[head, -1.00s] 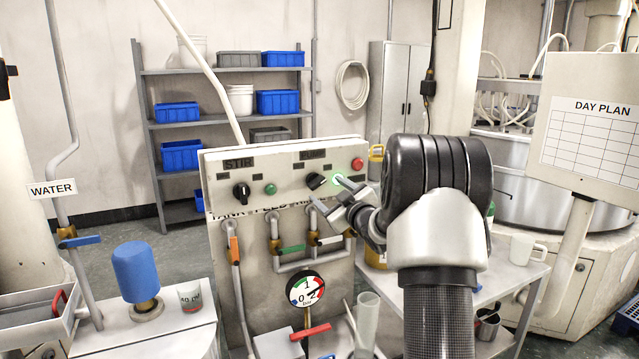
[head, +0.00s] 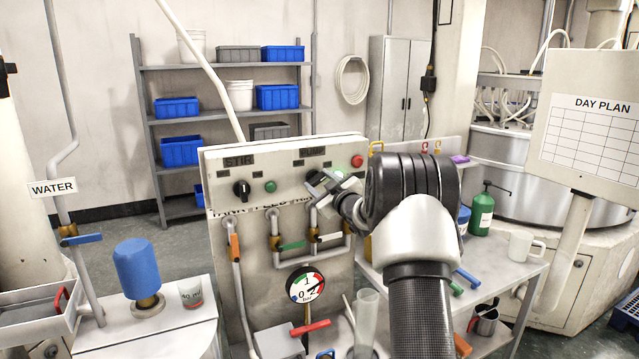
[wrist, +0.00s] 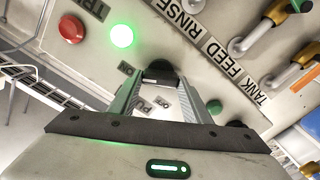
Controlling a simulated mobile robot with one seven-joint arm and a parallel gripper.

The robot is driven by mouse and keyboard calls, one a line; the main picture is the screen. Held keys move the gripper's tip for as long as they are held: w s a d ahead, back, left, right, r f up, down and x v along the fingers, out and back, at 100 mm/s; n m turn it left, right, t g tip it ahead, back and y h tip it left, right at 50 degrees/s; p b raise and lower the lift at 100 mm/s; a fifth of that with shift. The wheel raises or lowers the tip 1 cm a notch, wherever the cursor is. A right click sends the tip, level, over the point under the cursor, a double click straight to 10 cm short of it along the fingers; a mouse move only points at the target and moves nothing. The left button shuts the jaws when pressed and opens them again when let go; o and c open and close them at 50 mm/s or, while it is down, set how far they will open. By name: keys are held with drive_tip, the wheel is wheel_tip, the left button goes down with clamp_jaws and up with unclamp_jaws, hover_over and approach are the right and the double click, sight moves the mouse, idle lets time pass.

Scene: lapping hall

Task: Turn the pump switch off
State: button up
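The switch's exact pointing angle is hard to read.
A red button (head: 357,160) sits right of the lamp. The STIR knob (head: 241,190) and a green button (head: 270,187) are to the left. Below are pipes with valve handles, a pressure gauge (head: 305,286) and a clear cylinder (head: 366,320). A side table with a mug (head: 525,247) stands right.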

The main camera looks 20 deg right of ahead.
drive_tip(key=shift+f+n+b, duration=0.15)
drive_tip(key=shift+n+b, duration=0.15)
drive_tip(key=shift+b, duration=0.4)
drive_tip(key=shift+f+n+b, duration=0.15)
drive_tip(key=shift+n+b, duration=0.35)
drive_tip(key=shift+b, duration=0.6)
drive_tip(key=n+b, duration=0.2)
drive_tip(key=b, duration=0.2)
drive_tip(key=shift+a+f+n, duration=0.1)
drive_tip(key=shift+n, duration=0.2)
drive_tip(key=n+b, duration=0.5)
drive_tip(key=shift+b, duration=0.35)
drive_tip(key=shift+n+b, duration=1)
drive_tip(key=shift+n, duration=0.3)
drive_tip(key=shift+r, duration=0.25)
drive_tip(key=o, duration=1)
drive_tip(key=shift+o, duration=0.2)
